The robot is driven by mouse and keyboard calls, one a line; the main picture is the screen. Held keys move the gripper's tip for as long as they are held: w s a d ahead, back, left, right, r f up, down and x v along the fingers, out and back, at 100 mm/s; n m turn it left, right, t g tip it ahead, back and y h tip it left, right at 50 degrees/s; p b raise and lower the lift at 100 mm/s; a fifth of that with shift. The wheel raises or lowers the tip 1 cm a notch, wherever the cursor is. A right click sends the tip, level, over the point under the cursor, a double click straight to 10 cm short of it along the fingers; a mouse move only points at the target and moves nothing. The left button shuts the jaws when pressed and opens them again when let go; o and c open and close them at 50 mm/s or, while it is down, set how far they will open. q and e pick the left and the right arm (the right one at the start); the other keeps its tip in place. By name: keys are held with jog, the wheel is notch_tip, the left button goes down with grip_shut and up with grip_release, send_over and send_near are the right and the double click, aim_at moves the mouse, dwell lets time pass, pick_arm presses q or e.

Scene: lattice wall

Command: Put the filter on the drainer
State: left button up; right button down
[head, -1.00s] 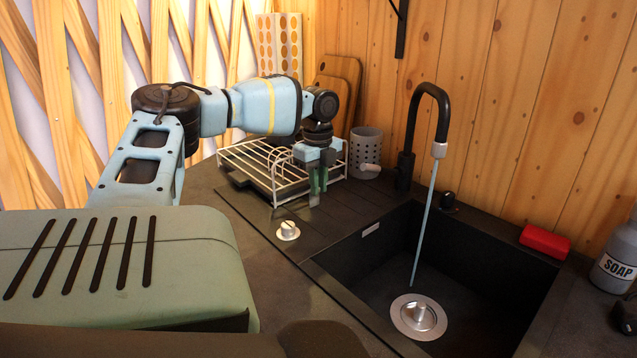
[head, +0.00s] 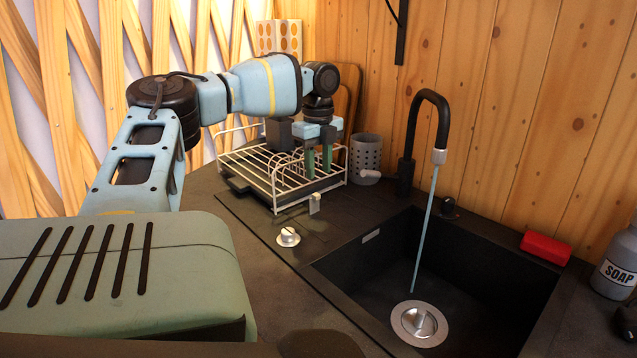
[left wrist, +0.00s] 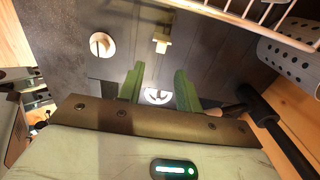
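A round silver metal piece with an upright knob (head: 419,320), apparently the filter, sits at the drain on the sink floor. I cannot tell filter and drain ring apart for certain. It seems to show also in the left wrist view, partly hidden behind the gripper body. A dish rack of pale wire (head: 262,177) stands on the counter behind the sink. My left gripper (head: 318,176) is in front of the rack's right part, green fingers apart and empty; the fingers also show in the left wrist view (left wrist: 157,90). My right gripper is not in view.
A small pale upright piece (head: 315,203) and a round white knob (head: 288,236) are on the counter. The black tap (head: 443,115) stands at the sink's back with a bluish stream below it. A perforated cup (head: 366,153), red sponge (head: 545,247) and soap bottle (head: 614,262) stand around.

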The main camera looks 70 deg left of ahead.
pick_arm(q)
jog(key=shift+r, duration=2.8)
